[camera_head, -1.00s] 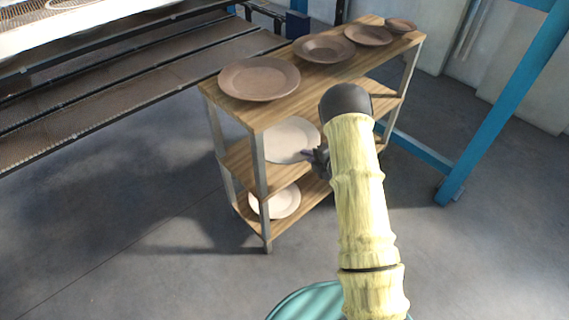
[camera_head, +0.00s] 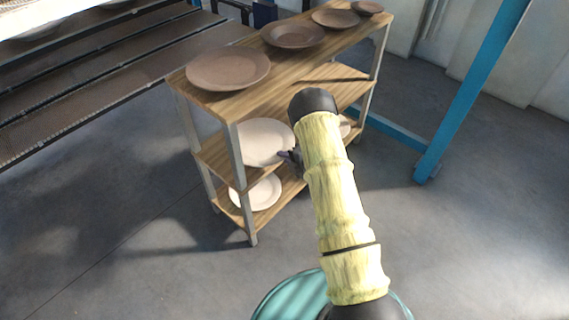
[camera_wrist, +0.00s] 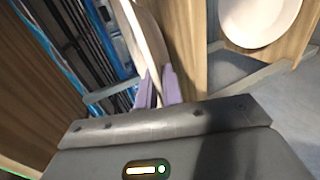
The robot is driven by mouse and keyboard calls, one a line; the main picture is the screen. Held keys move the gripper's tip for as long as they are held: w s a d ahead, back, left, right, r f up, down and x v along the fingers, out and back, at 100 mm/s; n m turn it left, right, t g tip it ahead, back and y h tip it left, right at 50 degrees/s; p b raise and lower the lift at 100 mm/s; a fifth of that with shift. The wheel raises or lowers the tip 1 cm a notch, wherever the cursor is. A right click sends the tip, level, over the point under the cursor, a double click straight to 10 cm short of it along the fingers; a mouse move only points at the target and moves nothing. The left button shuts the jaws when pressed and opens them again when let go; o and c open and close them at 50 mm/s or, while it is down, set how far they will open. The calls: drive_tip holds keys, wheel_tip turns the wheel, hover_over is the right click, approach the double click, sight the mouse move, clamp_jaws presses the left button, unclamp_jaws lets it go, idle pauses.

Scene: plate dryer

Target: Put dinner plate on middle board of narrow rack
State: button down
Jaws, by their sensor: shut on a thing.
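The pale dinner plate (camera_head: 262,143) is between the top and middle boards of the narrow rack (camera_head: 232,103), at its near left end. My gripper (camera_head: 291,158) is shut on its right rim, partly hidden behind my arm. In the wrist view the purple fingertips (camera_wrist: 159,88) pinch the plate (camera_wrist: 146,38), seen nearly edge-on. The middle board (camera_head: 212,160) shows below and left of the plate. Whether the plate touches that board cannot be told.
Brown plates and bowls stand on the top board, including a large plate (camera_head: 228,68). A pale plate (camera_head: 256,192) lies on the bottom board. Part of another (camera_head: 345,127) shows right of my arm. A blue frame post (camera_head: 470,95) stands right; floor in front is clear.

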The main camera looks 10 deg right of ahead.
drive_tip(key=shift+w+f+b, duration=0.1)
drive_tip(key=shift+f+b, duration=0.25)
drive_tip(key=shift+f, duration=1.25)
drive_tip(key=shift+f, duration=0.1)
drive_tip(key=c, duration=2)
unclamp_jaws()
drive_tip(key=shift+f, duration=0.15)
drive_tip(key=o, duration=0.5)
drive_tip(key=shift+c, duration=0.2)
drive_tip(key=p+v, duration=0.2)
drive_tip(key=v, duration=1)
drive_tip(key=shift+r+p, duration=0.25)
drive_tip(key=shift+p, duration=0.1)
